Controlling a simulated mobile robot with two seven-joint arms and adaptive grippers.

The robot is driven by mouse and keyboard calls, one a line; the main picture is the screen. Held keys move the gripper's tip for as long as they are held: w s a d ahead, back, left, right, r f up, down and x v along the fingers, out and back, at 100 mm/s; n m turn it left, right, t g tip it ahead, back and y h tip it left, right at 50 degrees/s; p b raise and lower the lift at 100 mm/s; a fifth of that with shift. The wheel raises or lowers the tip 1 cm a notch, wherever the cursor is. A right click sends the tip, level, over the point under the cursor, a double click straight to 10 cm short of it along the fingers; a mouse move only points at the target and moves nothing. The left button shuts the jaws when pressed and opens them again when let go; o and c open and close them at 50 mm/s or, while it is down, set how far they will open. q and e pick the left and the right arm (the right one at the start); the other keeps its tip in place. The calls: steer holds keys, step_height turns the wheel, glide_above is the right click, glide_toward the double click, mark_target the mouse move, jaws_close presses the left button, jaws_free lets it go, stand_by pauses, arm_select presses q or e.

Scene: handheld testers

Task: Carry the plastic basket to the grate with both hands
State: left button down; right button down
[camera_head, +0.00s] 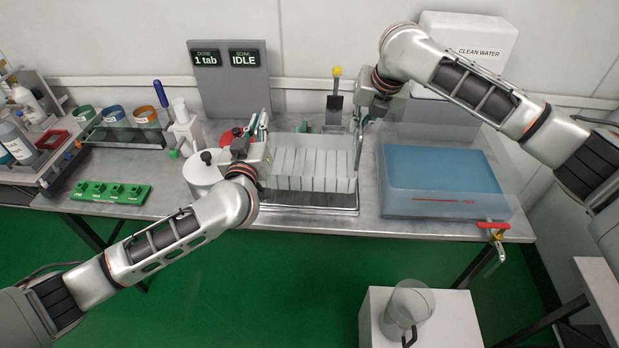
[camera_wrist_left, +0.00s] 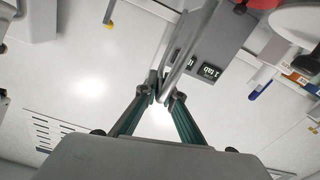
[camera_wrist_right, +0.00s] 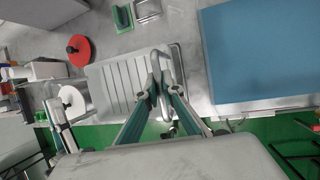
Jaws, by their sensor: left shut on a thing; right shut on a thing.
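The plastic basket (camera_head: 312,163), pale with a row of white upright slats, is at the middle of the bench between my grippers. It also shows in the right wrist view (camera_wrist_right: 118,88). My left gripper (camera_head: 262,124) is shut on the basket's left handle, a grey bar seen between the fingertips in the left wrist view (camera_wrist_left: 165,94). My right gripper (camera_head: 358,124) is shut on the right handle, also seen in the right wrist view (camera_wrist_right: 160,90). A metal-rimmed tray (camera_head: 305,210) shows below the basket; I cannot tell whether it is the grate or whether they touch.
A tank of blue liquid (camera_head: 440,182) with a red-handled tap (camera_head: 493,226) stands to the right. A white round container (camera_head: 203,172) and red disc are left. A green rack (camera_head: 110,192) lies further left. A glass jug (camera_head: 408,305) stands on a white stand in front.

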arm_select(q)
steer(key=shift+a, duration=0.1)
arm_select(e)
steer(key=shift+d, duration=0.15)
